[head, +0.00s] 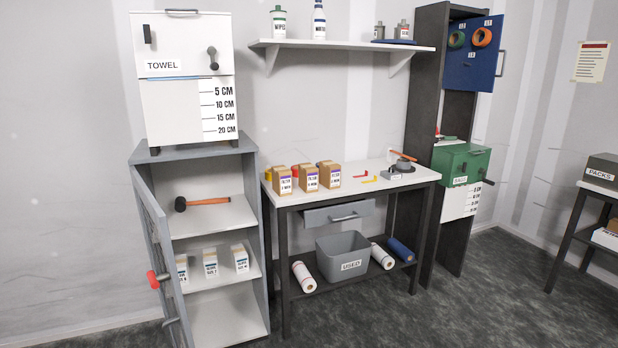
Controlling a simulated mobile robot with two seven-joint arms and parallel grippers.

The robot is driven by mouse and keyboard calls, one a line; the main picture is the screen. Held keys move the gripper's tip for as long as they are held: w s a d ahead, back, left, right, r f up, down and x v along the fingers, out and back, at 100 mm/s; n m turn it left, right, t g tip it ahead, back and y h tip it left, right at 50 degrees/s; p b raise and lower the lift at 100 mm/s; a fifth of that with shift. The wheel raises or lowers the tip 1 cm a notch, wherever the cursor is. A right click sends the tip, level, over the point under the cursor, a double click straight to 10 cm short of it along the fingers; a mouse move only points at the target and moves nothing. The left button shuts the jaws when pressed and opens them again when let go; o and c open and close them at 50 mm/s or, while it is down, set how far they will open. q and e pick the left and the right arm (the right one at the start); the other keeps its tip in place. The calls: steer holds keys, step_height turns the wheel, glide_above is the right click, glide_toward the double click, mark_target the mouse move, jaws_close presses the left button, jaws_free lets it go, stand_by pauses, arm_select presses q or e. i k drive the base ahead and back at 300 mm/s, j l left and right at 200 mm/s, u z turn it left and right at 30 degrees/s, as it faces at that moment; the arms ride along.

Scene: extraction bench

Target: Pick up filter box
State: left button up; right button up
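No box carries a label that I can clearly read as "filter". Three brown boxes with white and purple labels stand upright on the white bench top, a left one (282,181), a middle one (306,178) and a right one (329,175). Three small white boxes with printed labels stand on a shelf in the open grey cabinet, a left one (182,268), a middle one (210,263) and a right one (240,258). I cannot tell which is the filter box. Neither of my grippers is in view.
The cabinet's door (153,255) stands open at the left. A hammer (203,203) lies on its upper shelf. A grey bin (343,258) and paper rolls sit on the bench's lower shelf. The bench drawer (338,215) looks slightly open. The floor in front is clear.

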mark_target(308, 173)
steer(key=i+l+u, duration=0.15)
steer(key=i+l, duration=1)
steer(key=i+l+u, duration=0.1)
steer(key=i+l, duration=1.1)
